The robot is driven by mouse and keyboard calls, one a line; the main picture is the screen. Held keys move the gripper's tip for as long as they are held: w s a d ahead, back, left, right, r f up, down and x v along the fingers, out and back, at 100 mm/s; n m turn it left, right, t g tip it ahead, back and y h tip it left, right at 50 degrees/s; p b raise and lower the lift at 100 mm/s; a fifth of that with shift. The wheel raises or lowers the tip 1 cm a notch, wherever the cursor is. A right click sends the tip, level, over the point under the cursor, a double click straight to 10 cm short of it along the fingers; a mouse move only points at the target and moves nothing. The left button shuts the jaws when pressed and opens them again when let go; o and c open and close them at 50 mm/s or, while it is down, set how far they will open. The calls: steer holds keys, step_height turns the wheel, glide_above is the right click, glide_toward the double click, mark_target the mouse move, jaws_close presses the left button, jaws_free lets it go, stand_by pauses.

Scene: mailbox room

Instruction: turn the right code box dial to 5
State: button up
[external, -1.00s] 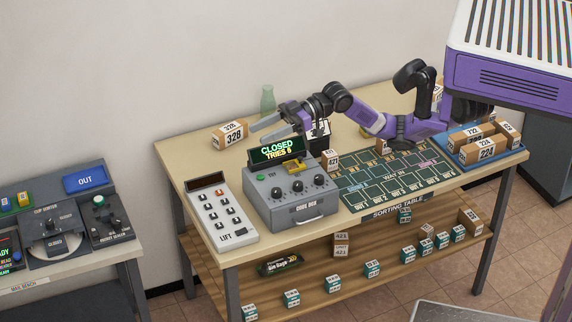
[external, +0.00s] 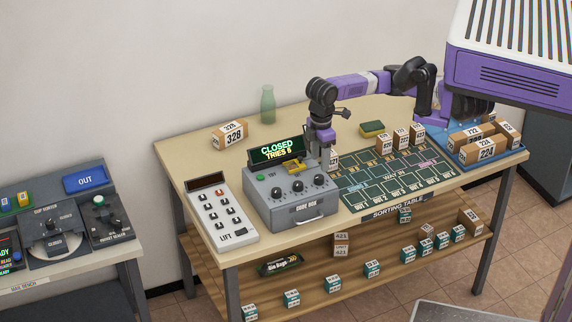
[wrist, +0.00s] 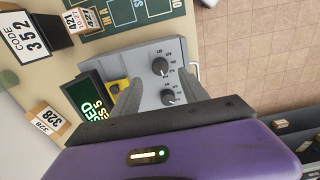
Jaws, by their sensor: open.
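The grey code box (external: 303,212) stands on the table, with three black dials on its sloping face. Its right dial (external: 320,180) shows at the right end of the row. In the wrist view the right dial (wrist: 160,66) is the upper one, with the middle dial (wrist: 168,97) below it; the left dial is hidden by my gripper. The pointer settings are too small to read surely.
A code card reading 352 (wrist: 33,38) and a 421 box (wrist: 76,20) stand close behind the code box. The lift keypad (external: 220,213) is on its left, the sorting mat (external: 350,200) on its right. A green bottle (external: 268,104) stands at the back.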

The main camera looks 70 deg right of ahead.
mark_target(319, 176)
step_height(319, 176, down, 7)
steer(key=shift+r+p, duration=0.15)
steer(key=shift+p, duration=0.2)
steer(key=shift+c, duration=0.4)
jaws_close()
